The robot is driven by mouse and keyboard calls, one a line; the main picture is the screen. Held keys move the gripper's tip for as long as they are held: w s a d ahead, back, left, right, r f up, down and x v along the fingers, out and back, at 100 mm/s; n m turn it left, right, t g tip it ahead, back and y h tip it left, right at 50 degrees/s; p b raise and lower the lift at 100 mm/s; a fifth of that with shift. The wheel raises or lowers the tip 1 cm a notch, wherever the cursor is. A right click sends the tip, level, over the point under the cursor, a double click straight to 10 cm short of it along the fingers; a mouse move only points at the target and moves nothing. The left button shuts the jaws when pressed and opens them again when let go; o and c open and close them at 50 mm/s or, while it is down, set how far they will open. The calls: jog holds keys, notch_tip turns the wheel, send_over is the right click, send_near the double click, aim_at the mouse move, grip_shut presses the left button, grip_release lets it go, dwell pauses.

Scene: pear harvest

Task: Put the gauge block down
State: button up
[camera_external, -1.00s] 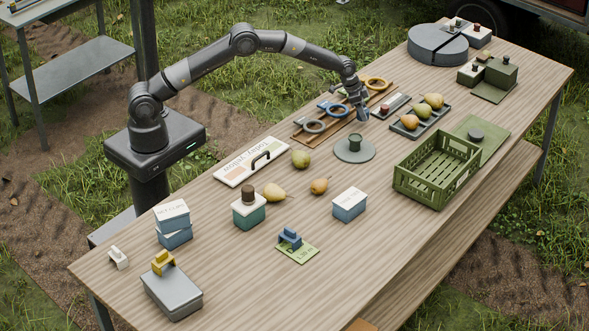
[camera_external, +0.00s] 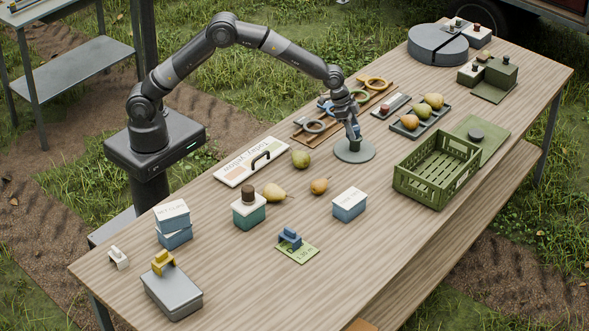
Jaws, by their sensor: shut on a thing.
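My gripper (camera_external: 354,135) points down over a round grey-green plate (camera_external: 367,153) in the middle of the table. It is shut on the small dark green gauge block (camera_external: 356,146), which stands upright at the plate's centre. The fingers hide much of the block, and I cannot tell whether it touches the plate.
Behind my gripper lies a wooden rack with rings (camera_external: 376,83). Pears (camera_external: 319,185) lie in front, and a tray (camera_external: 407,130) of pears stands to the right. A green crate (camera_external: 437,170) stands farther right. The front middle of the table has bare room.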

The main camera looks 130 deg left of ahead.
jog(key=w+d+m+h, duration=0.1)
jog(key=w+d+m, duration=0.15)
jog(key=d, duration=0.65)
jog(key=w+d+m+h, duration=0.15)
jog(key=w+d, duration=0.25)
jog(key=d, duration=0.5)
send_over(361, 181)
jog(key=s, duration=0.1)
jog(key=shift+y, duration=0.45)
jog(key=f, duration=0.6)
jog(key=shift+s+f, duration=0.2)
jog(key=shift+f, duration=2.15)
jog(key=shift+f, duration=0.15)
jog(key=o, duration=1)
